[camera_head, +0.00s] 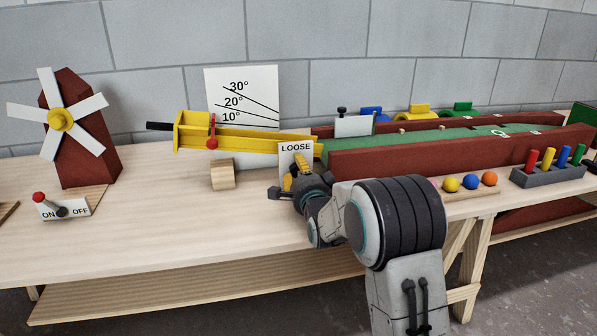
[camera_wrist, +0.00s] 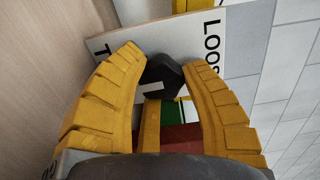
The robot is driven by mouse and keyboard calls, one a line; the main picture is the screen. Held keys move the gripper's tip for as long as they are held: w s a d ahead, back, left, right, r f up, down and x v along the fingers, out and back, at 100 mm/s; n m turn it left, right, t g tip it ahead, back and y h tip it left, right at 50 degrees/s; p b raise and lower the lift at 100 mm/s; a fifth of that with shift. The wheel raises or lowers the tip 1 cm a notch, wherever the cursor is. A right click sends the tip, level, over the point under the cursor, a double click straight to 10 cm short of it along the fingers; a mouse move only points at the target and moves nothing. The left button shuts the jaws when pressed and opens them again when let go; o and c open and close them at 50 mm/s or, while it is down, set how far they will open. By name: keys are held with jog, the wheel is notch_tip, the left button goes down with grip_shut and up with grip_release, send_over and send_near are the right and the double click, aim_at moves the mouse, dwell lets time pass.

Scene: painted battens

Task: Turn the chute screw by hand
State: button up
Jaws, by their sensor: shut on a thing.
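The chute screw has a dark faceted knob (camera_wrist: 163,74), seen in the wrist view between my two yellow fingers. My gripper (camera_head: 297,168) is shut on this knob. Behind it is a white plate (camera_head: 296,149) reading LOOSE; in the wrist view the plate (camera_wrist: 104,46) also shows part of a word starting with T. In the head view my gripper hides the knob and the lower plate. The yellow chute (camera_head: 247,142) slopes slightly down to the right, toward the green lane (camera_head: 395,142). An angle board (camera_head: 243,82) marked 10°, 20° and 30° stands behind the chute.
A wooden block (camera_head: 222,175) stands under the chute. A windmill (camera_head: 75,130) and an ON/OFF switch (camera_head: 63,208) are at left. Red side walls (camera_head: 430,152), colored balls (camera_head: 470,182) and a peg rack (camera_head: 548,174) are at right. The bench front left of my gripper is clear.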

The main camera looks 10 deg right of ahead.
jog(key=shift+d+r, duration=0.25)
jog(key=shift+r, duration=0.15)
jog(key=o, duration=0.9)
jog(key=shift+d, duration=0.15)
jog(key=shift+o, duration=1.2)
jog(key=shift+f, duration=0.25)
jog(key=shift+s+a, duration=0.2)
jog(key=shift+s, duration=5.8)
